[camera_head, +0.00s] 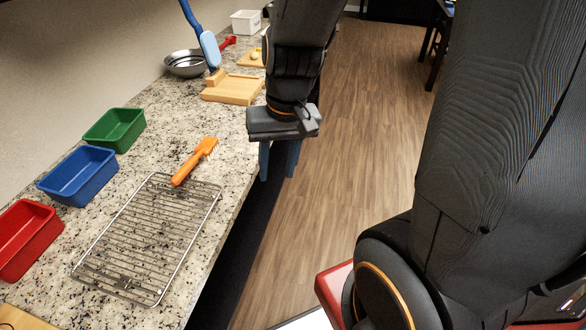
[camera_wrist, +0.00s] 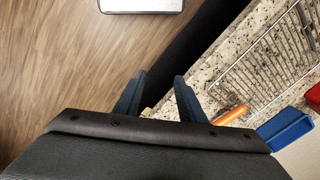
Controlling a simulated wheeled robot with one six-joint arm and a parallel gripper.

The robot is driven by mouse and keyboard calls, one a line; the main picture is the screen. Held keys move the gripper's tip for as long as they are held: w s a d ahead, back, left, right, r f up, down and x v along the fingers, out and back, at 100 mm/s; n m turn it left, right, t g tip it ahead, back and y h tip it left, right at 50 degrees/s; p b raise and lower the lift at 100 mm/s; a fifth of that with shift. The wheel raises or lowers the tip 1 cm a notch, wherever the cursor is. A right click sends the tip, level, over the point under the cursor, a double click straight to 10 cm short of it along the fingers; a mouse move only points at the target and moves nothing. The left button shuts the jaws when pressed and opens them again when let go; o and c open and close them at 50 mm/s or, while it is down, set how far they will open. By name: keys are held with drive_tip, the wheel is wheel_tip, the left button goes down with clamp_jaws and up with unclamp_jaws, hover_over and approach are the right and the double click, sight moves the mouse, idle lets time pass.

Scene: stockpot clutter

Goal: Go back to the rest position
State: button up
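My gripper (camera_head: 277,174) hangs fingers-down just past the counter's front edge, over the wood floor, in the head view. Its two blue fingers are apart with nothing between them. In the wrist view my gripper (camera_wrist: 160,77) also shows open and empty, its fingers pointing towards the floor and the dark counter front. It touches no object that I can see.
On the granite counter (camera_head: 227,170) lie a wire rack (camera_head: 150,235), an orange-handled brush (camera_head: 195,160), red (camera_head: 25,238), blue (camera_head: 78,175) and green (camera_head: 114,128) bins, a wooden block (camera_head: 232,89) and a metal bowl (camera_head: 186,63). Open floor (camera_head: 345,150) is right of the counter.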

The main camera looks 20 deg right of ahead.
drive_tip(key=s+d, duration=0.1)
drive_tip(key=s+d+n+h, duration=0.1)
drive_tip(key=d, duration=0.1)
drive_tip(key=shift+s+f+n, duration=0.15)
drive_tip(key=shift+f+n, duration=0.05)
drive_tip(key=shift+n, duration=0.1)
drive_tip(key=shift+o, duration=0.2)
idle(0.9)
